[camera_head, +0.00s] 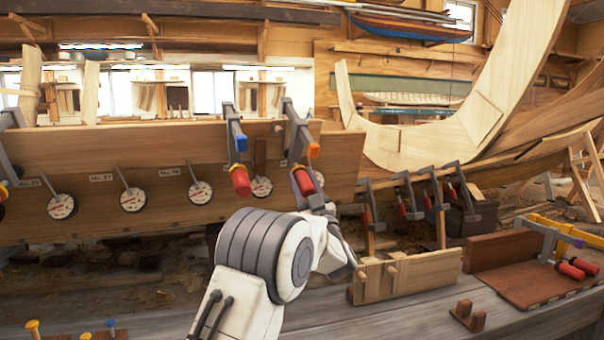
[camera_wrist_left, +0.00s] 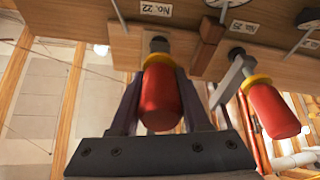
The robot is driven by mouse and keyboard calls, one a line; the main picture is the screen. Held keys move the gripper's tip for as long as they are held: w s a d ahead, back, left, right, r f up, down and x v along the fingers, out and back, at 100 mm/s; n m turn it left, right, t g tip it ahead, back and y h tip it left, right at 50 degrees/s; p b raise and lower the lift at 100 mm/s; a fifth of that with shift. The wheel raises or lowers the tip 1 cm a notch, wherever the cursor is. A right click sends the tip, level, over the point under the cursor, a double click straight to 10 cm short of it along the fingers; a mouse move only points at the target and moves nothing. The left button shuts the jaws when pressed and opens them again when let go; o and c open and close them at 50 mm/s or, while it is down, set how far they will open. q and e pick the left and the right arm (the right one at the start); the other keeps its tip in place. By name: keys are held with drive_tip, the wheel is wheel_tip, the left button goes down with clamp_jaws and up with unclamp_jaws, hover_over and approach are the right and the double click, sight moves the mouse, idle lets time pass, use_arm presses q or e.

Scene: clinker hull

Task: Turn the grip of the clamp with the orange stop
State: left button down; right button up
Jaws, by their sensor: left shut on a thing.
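The clamp with the orange stop (camera_head: 312,150) hangs over the plank's upper edge, right of the middle in the head view. Its red grip (camera_head: 302,180) points down and toward me. My left gripper (camera_head: 316,203) is at this grip. In the left wrist view my left gripper (camera_wrist_left: 160,112) has one finger on each side of a red grip (camera_wrist_left: 161,95) with a yellow collar, and is shut on it. The orange stop does not show in the wrist view. My right gripper is in neither view.
A clamp with a blue stop (camera_head: 240,143) and red grip hangs close on the left. Another red grip (camera_wrist_left: 272,110) is close on the right in the wrist view. Round dials (camera_head: 133,200) line the plank (camera_head: 95,150). A wooden block (camera_head: 425,275) stands on the bench below.

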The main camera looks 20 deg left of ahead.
use_arm(q)
drive_tip(key=shift+w+m+t+h+p, duration=0.1)
drive_tip(key=shift+m+t+h+p, duration=0.5)
drive_tip(key=shift+m, duration=1)
drive_tip(key=shift+c, duration=1.9)
unclamp_jaws()
drive_tip(key=p+v, duration=0.2)
drive_tip(key=v, duration=0.8)
drive_tip(key=shift+d, duration=0.3)
drive_tip(key=shift+f, duration=0.15)
